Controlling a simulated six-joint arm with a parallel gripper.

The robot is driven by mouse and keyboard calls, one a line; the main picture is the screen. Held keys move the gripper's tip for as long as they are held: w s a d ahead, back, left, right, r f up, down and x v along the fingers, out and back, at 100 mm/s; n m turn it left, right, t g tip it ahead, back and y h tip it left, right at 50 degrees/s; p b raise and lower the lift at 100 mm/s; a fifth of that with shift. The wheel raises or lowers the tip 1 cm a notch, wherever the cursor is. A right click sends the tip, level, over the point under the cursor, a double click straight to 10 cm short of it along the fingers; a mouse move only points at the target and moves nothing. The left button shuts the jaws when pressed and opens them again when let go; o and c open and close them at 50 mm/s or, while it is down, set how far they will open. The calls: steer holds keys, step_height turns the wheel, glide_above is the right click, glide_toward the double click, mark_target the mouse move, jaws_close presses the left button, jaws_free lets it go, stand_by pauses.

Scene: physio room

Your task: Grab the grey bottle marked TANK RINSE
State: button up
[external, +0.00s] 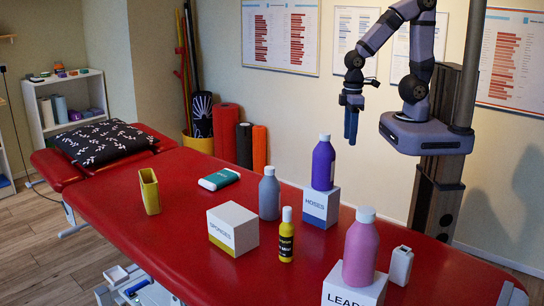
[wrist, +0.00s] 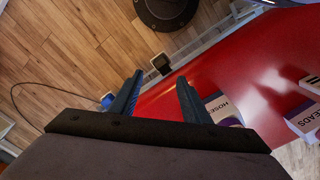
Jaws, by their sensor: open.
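The grey bottle (external: 269,195) with a pale cap stands upright on the red treatment table (external: 180,235) in the external view. It is just left of the white HOSES box (external: 320,207); no marking can be read on it. My gripper (external: 351,128) hangs in the air with its fingers pointing down, above and to the right of the bottle, well apart from it. In the wrist view its two blue fingers (wrist: 160,76) are apart with nothing between them. The grey bottle cannot be made out in the wrist view.
A purple bottle (external: 323,163) stands on the HOSES box. A pink bottle (external: 360,247) is on the LEADS box (external: 349,291). A yellow bottle (external: 286,237), SPONGES box (external: 233,230), teal-and-white case (external: 219,179), yellow holder (external: 149,191) and small white container (external: 401,265) surround it.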

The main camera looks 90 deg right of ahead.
steer(key=shift+o, duration=0.4)
steer(key=w+a+f+n+t+b, duration=0.1)
steer(key=w+f+t, duration=0.2)
steer(key=w, duration=0.3)
steer(key=w+a+f+n+t+y+b, duration=0.1)
steer(key=w+a+f+t+b, duration=0.15)
steer(key=w, duration=0.35)
steer(key=w+f+n+t, duration=0.1)
steer(key=w+f+t, duration=0.15)
steer(key=w, duration=0.35)
steer(key=w+a+r+n+t+y+b, duration=0.1)
steer(key=w+a+r+t+y+b, duration=0.1)
steer(key=w+a+t+y+b, duration=0.2)
steer(key=a+t+y, duration=0.2)
steer(key=a+t, duration=0.2)
steer(key=a, duration=0.2)
steer(key=shift+n+b, duration=0.4)
steer(key=shift+a, duration=0.1)
steer(key=b+x, duration=0.2)
steer(key=b, duration=0.5)
steer(key=shift+f, duration=0.1)
